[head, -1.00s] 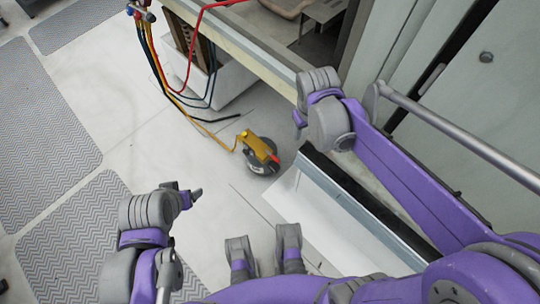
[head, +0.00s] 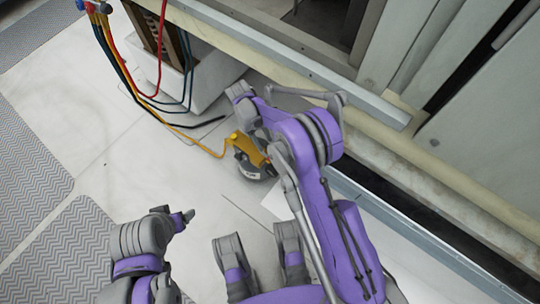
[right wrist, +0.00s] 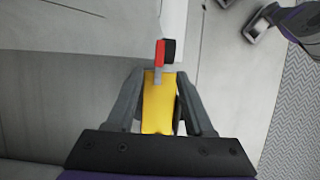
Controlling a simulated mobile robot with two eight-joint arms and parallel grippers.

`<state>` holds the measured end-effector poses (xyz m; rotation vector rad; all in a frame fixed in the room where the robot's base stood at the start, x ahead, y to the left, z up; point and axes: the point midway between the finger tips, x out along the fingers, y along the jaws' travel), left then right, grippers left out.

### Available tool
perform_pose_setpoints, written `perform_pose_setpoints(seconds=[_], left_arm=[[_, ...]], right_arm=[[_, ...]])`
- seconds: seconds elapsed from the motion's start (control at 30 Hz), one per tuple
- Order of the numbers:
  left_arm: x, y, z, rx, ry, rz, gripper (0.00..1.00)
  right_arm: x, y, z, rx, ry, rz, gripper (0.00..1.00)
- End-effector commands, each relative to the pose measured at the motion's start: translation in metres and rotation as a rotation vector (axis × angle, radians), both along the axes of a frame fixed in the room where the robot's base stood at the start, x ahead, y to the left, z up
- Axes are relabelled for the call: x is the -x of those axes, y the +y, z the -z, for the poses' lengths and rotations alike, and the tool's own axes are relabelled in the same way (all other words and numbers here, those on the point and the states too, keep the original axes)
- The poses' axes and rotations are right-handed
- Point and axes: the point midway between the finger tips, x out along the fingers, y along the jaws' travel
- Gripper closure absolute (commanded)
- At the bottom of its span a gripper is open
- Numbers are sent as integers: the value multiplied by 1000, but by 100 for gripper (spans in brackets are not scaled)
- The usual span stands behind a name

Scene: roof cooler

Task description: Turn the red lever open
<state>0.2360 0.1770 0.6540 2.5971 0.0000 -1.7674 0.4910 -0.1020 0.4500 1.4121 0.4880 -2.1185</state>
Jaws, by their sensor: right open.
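The red lever (right wrist: 159,55) shows in the right wrist view, upright in the picture beside a black part, just beyond the end of a yellow body (right wrist: 157,105). In the head view the yellow body (head: 246,148) sits on a round grey base (head: 252,168) on the floor; my right arm hides most of the lever there. My right gripper (right wrist: 159,76) is open, with one finger on each side of the yellow body; whether they touch it is unclear. My left gripper (head: 186,217) is low at the left of the head view, away from the lever; its opening is unclear.
A yellow hose (head: 198,143) runs from the yellow body to colored hoses (head: 112,50) at upper left. A white box (head: 205,90) stands behind. A long rail (head: 300,50) and grey panels (head: 470,150) bound the right. Floor at left is clear, with patterned mats (head: 30,165).

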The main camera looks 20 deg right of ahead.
Motion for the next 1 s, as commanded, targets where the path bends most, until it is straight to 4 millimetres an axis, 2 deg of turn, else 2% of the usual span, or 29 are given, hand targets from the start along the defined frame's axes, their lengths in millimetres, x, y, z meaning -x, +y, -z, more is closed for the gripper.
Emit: perform_pose_setpoints(seconds=[0.3,0.5,0.7,0.93,1.0], left_arm=[[-2,0,13,0,0,0,23],[-3,0,17,0,0,0,23],[-3,0,18,0,-1,0,23],[-3,0,18,0,-1,0,23],[-3,0,18,0,-1,0,23]], right_arm=[[18,-15,55,0,-1,3,48],[26,-21,80,-1,-2,2,48],[29,-23,89,-1,-2,2,48],[29,-23,89,-1,-2,2,48],[30,-23,89,-1,-2,2,60]])
